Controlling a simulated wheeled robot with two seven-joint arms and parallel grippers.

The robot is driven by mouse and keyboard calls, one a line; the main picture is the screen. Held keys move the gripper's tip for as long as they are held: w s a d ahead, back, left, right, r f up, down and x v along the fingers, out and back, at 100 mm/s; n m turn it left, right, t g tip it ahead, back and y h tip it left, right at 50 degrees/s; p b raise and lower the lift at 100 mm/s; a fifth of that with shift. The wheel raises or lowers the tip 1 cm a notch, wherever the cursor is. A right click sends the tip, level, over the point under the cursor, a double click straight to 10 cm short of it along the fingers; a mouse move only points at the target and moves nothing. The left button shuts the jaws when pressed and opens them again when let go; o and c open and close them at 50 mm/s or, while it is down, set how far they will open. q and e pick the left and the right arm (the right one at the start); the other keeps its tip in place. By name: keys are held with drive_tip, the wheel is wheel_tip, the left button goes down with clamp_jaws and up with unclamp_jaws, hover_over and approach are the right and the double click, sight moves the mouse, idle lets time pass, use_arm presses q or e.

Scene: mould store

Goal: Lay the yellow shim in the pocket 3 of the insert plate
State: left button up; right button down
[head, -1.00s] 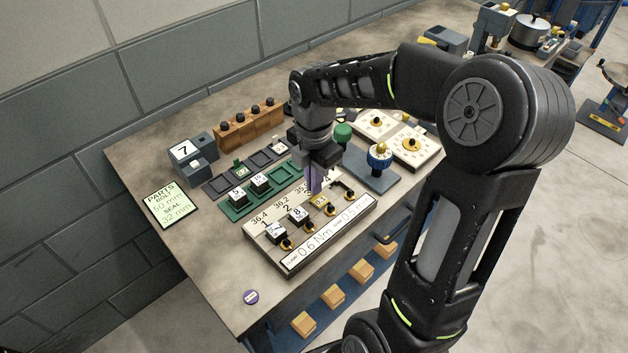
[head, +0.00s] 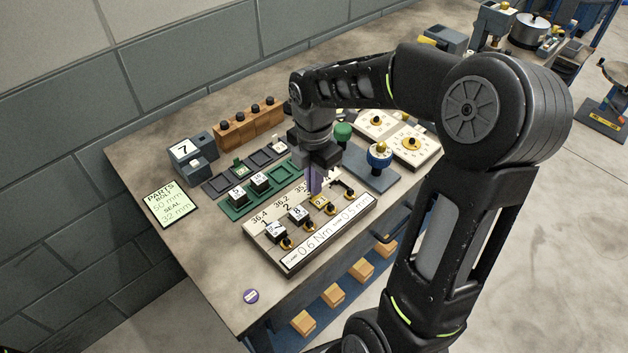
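The insert plate (head: 289,261) is a pale board with numbered pockets and black-topped knobs along its front. A small yellow piece (head: 319,203), which looks like the yellow shim, is at the pocket 3 place. Numbered blocks sit at pocket 1 (head: 277,231) and pocket 2 (head: 299,213). My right gripper (head: 316,193) points down just behind the yellow piece, its purplish fingers low over the plate. The fingers overlap in this view, so I cannot tell their opening or whether they touch the piece. My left gripper is not in view.
A green tray (head: 236,212) with two numbered blocks and a dark tray (head: 222,187) lie behind the plate. A blue-grey stand with a blue knob (head: 379,155) is to the right. The table's front left, around a purple disc (head: 251,296), is mostly clear.

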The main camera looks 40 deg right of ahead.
drive_tip(key=shift+f+b, duration=0.6)
drive_tip(key=shift+f, duration=0.25)
idle(0.5)
drive_tip(key=c, duration=2.1)
unclamp_jaws()
drive_tip(key=o, duration=0.5)
drive_tip(key=shift+o, duration=0.2)
drive_tip(key=shift+c, duration=0.2)
drive_tip(key=c, duration=0.3)
drive_tip(key=shift+r, duration=0.15)
drive_tip(key=shift+r+p, duration=0.6)
drive_tip(key=shift+p, duration=0.1)
